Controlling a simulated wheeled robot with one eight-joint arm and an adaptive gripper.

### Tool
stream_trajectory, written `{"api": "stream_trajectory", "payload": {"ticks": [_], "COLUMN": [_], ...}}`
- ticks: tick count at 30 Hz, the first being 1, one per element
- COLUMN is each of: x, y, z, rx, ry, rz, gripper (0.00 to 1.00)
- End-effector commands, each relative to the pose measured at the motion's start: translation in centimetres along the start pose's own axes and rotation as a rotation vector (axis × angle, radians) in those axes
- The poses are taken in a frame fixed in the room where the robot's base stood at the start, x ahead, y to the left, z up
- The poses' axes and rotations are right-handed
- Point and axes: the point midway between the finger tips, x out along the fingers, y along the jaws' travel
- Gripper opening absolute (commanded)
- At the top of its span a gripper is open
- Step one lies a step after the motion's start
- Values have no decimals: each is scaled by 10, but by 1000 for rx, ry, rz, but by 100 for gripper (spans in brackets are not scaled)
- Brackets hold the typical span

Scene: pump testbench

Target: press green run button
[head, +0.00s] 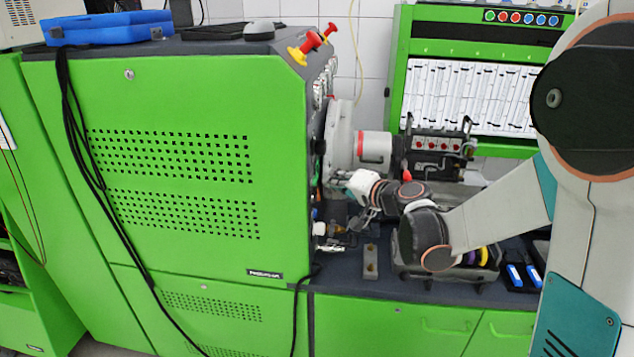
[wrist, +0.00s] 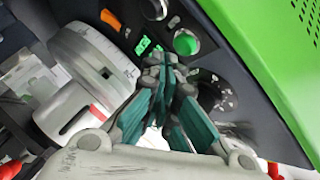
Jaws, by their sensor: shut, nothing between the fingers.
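A round green button (wrist: 186,42) with a pale rim is on the dark control panel in the wrist view, at upper centre. My gripper (wrist: 169,66) is shut and empty. Its fingertips are just below and left of the green button in the picture; whether they touch the panel I cannot tell. In the head view my gripper (head: 333,184) is at the right side of the green cabinet (head: 200,90), where the panel face is seen edge-on and the button is hidden.
The wrist view shows small green lit switches (wrist: 146,47), an orange switch (wrist: 110,19) and a large pale round housing (wrist: 95,70) close left of the fingers. A rack of printed sheets (head: 470,95) stands behind.

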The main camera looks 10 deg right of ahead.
Motion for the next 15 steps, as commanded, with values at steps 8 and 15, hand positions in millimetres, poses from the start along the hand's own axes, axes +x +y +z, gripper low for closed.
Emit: {"api": "stream_trajectory", "payload": {"ticks": [8, 15], "x": [4, 6], "y": [-3, -4], "z": [4, 4], "rx": [-1, -1], "ry": [-1, 0], "rz": [0, 0], "gripper": [0, 0]}}
